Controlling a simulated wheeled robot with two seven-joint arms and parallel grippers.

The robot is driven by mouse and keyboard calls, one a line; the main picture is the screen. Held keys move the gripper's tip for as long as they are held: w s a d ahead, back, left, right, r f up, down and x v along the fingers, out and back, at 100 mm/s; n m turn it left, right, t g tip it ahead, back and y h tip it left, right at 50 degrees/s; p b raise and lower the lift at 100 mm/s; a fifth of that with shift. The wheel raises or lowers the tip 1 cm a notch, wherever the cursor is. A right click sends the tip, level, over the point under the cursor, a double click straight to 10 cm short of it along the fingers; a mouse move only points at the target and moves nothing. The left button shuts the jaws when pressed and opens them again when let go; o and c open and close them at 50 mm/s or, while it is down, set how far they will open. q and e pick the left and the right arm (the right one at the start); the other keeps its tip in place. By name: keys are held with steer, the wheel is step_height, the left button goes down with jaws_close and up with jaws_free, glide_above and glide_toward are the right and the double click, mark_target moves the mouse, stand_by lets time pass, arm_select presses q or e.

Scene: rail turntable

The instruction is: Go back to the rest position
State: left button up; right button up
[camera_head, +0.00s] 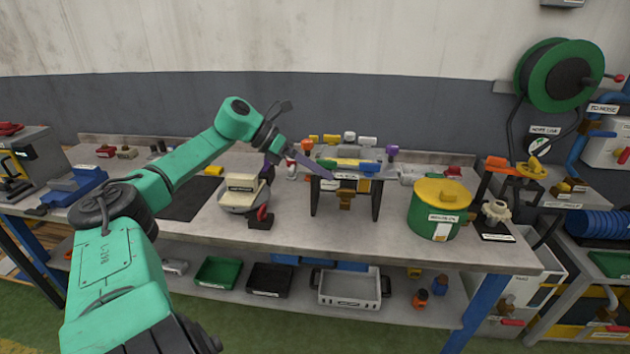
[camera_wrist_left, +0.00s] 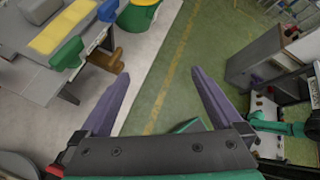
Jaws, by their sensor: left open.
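My left arm (camera_head: 196,152) comes in from the left and stretches over the workbench (camera_head: 240,228). My left gripper (camera_head: 298,170) is above the bench, by the small black rack (camera_head: 345,203) that carries coloured pieces. In the left wrist view the two purple fingers of the left gripper (camera_wrist_left: 161,76) stand wide apart with nothing between them. Behind them are the bench edge and the green floor (camera_wrist_left: 180,70). My right gripper does not show in either view.
A grey device with a cream top (camera_head: 243,186) stands left of the rack. A green pot with a yellow lid (camera_head: 440,205) stands to its right. A hose reel (camera_head: 560,76) hangs on the wall. Bins, including a white crate (camera_head: 349,288), sit on the lower shelf.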

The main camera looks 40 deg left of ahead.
arm_select(q)
steer(key=w+d+f+n+t+y, duration=0.2)
steer(key=w+d+f+n+t, duration=0.5)
steer(key=f+n, duration=0.4)
step_height(320, 180, down, 6)
steer(key=s+n+y, duration=0.2)
steer(key=n+y, duration=0.4)
steer(key=n, duration=0.7)
steer(key=s+d+f+n+g, duration=0.6)
steer(key=s+d+n, duration=0.1)
steer(key=s, duration=0.4)
steer(key=s+d+f+n+g, duration=0.5)
steer(key=s+d+f+n, duration=0.15)
steer(key=s, duration=0.45)
step_height(320, 180, down, 22)
steer(key=s+g, duration=0.1)
steer(key=s, duration=0.1)
steer(key=s+a+f+g, duration=0.1)
steer(key=s+a+f, duration=0.1)
steer(key=s+f, duration=0.5)
steer(key=s+a+f, duration=0.1)
steer(key=s+f, duration=0.7)
steer(key=s, duration=0.2)
steer(key=shift+a+f+g, duration=0.2)
steer(key=shift+a+g, duration=0.15)
steer(key=shift+g, duration=0.05)
